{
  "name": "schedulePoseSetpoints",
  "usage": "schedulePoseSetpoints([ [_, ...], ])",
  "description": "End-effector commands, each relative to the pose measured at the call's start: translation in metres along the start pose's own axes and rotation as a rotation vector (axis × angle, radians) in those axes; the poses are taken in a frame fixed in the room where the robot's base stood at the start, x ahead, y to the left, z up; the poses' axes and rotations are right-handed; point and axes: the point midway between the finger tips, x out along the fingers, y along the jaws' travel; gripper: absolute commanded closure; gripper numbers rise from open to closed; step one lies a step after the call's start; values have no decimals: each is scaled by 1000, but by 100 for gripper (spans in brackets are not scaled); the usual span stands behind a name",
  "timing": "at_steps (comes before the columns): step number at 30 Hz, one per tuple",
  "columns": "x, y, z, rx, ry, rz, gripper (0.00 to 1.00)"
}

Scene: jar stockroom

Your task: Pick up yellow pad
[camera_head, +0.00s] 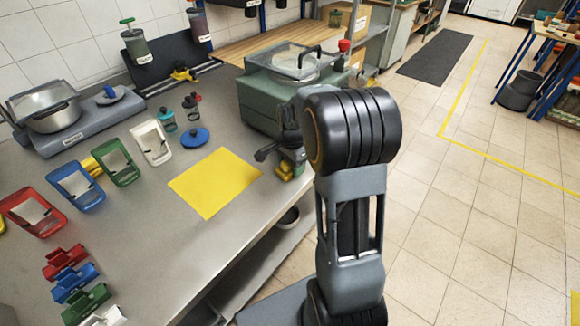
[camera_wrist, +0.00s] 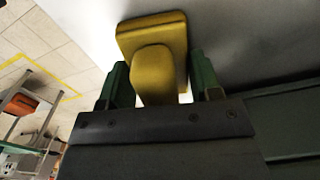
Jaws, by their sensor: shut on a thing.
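The yellow pad (camera_wrist: 150,38), a flat block with a narrower raised grip, is between the two green fingers of my gripper (camera_wrist: 160,84) in the wrist view. The fingers are shut on its grip. In the head view the yellow pad (camera_head: 286,173) shows small below my gripper (camera_head: 290,160), at the right edge of the counter beside the green machine. My arm hides part of this area. I cannot tell whether the pad touches anything beneath it.
A yellow square mat (camera_head: 213,184) lies bare on the counter (camera_head: 165,235). Red, blue, green and white frames (camera_head: 152,143) stand at left, with several coloured pieces (camera_head: 75,282) in front. The green machine (camera_head: 262,103) stands behind my gripper. Jars and a blue disc (camera_head: 194,137) are near the mat.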

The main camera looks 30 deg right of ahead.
Motion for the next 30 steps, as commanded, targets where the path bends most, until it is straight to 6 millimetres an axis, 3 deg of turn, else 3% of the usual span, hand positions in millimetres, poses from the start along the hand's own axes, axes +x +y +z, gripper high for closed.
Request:
schedulePoseSetpoints([
  [4, 0, 0, 0, 0, 0, 0, 66],
  [11, -1, 0, 0, 0, 0, 0, 66],
  [17, -14, -1, 0, 0, 1, -2, 66],
  [21, -36, 0, 0, 0, 2, -4, 66],
  [30, -94, 50, -12, 4, 3, -4, 66],
])
